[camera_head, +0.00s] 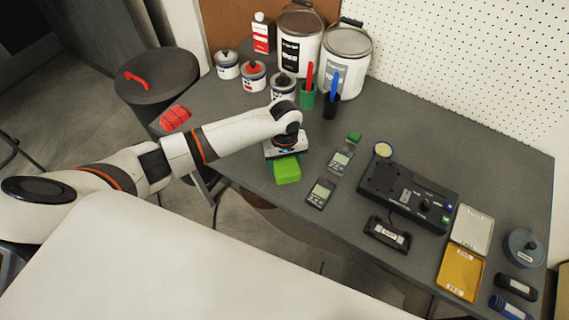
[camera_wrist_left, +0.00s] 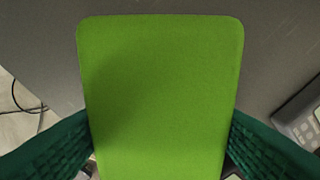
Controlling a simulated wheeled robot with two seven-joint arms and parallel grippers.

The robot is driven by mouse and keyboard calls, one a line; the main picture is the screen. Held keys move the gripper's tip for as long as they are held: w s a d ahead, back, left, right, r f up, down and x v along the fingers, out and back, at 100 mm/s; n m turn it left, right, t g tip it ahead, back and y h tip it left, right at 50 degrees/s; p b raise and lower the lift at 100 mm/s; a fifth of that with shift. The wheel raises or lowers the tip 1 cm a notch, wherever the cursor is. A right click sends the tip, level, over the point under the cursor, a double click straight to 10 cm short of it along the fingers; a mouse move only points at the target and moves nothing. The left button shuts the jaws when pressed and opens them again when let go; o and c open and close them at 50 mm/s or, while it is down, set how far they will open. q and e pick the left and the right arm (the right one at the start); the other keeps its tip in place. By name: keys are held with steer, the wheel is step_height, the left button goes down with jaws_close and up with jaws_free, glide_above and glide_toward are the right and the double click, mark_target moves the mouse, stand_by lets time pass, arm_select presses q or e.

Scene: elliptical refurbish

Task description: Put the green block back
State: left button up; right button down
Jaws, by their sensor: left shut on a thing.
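The bright green block (camera_head: 287,170) is at the table's front edge, under my left gripper (camera_head: 286,155) in the head view. In the left wrist view the green block (camera_wrist_left: 160,95) fills the middle, between the two dark green fingers of my left gripper (camera_wrist_left: 160,140). The left gripper is shut on it. The fingertips are hidden by the wrist and the block in the head view. I cannot tell whether the block touches the table. A smaller dark green block (camera_head: 354,137) lies further right, by a handheld meter. My right gripper is not in view.
Two handheld meters (camera_head: 341,160) (camera_head: 320,193) lie right of the block. Cans (camera_head: 227,65), buckets (camera_head: 346,60) and cups with red and blue tools (camera_head: 330,100) stand behind. A red block (camera_head: 175,118) lies left.

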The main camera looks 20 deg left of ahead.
arm_select(q)
steer(key=shift+f, duration=0.95)
steer(key=shift+f, duration=0.1)
steer(key=o, duration=1)
steer(key=shift+c, duration=0.2)
step_height(320, 180, up, 12)
steer(key=shift+r, duration=0.15)
